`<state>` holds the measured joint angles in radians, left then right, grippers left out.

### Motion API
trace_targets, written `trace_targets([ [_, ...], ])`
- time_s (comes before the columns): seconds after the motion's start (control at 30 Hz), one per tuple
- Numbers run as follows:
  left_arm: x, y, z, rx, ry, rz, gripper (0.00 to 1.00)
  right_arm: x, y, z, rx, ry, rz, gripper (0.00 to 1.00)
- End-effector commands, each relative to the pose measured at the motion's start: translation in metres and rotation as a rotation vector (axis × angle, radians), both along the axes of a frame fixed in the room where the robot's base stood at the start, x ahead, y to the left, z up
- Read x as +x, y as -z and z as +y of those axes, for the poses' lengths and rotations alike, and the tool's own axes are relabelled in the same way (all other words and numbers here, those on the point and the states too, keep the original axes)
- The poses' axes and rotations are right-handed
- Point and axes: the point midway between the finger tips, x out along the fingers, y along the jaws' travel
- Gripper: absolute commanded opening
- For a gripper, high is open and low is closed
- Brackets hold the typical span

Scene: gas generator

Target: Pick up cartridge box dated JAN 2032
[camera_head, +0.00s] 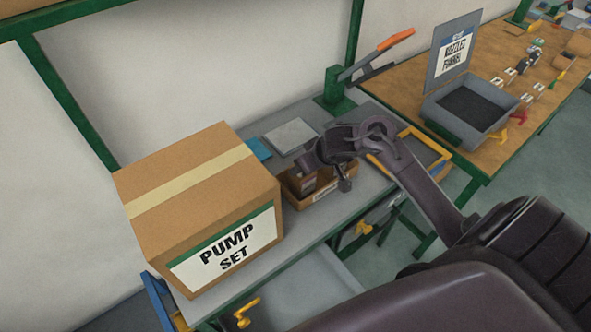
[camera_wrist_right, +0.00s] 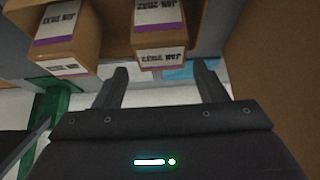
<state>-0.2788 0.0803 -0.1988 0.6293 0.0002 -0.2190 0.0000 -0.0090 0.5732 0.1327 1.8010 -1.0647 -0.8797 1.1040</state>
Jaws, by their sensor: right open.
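Two small cartridge boxes show in the right wrist view, brown with white labels and a purple stripe. The middle one (camera_wrist_right: 161,32) has upside-down lettering that seems to read JAN 2032. The left one (camera_wrist_right: 62,38) has a similar upside-down label, too blurred to read surely. They stand in an open brown carton (camera_head: 318,199) on the grey bench, mostly hidden by my gripper in the head view. My right gripper (camera_wrist_right: 162,80) is open, and it also shows over the carton in the head view (camera_head: 322,165). Its fingertips lie just short of the middle box, one toward each side. My left gripper is out of view.
A large PUMP SET box (camera_head: 205,210) stands close left of the carton. A grey plate (camera_head: 290,135) lies behind it, near a lever with an orange handle (camera_head: 396,38). A grey open bin (camera_head: 470,108) sits on the wooden table (camera_head: 550,75) at right.

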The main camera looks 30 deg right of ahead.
Motion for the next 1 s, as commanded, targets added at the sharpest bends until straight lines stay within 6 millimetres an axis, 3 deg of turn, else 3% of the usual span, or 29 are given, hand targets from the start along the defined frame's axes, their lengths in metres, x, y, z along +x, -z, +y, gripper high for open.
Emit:
trace_targets([
  [0.2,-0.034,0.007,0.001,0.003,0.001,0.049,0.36,0.012,0.024,0.001,0.001,0.0,0.002,0.65],
  [0.3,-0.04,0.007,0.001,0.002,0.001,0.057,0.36,0.018,0.038,0.003,0.0,0.001,0.004,0.65],
  [0.5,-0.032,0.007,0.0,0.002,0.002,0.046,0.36,0.031,0.059,0.004,-0.002,0.001,0.001,0.65],
  [0.77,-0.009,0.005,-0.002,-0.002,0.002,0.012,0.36,0.032,0.061,0.004,-0.002,0.0,-0.001,0.65],
  [1.0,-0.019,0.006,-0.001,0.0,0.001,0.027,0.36,0.032,0.061,0.004,-0.002,0.0,0.0,0.37],
])
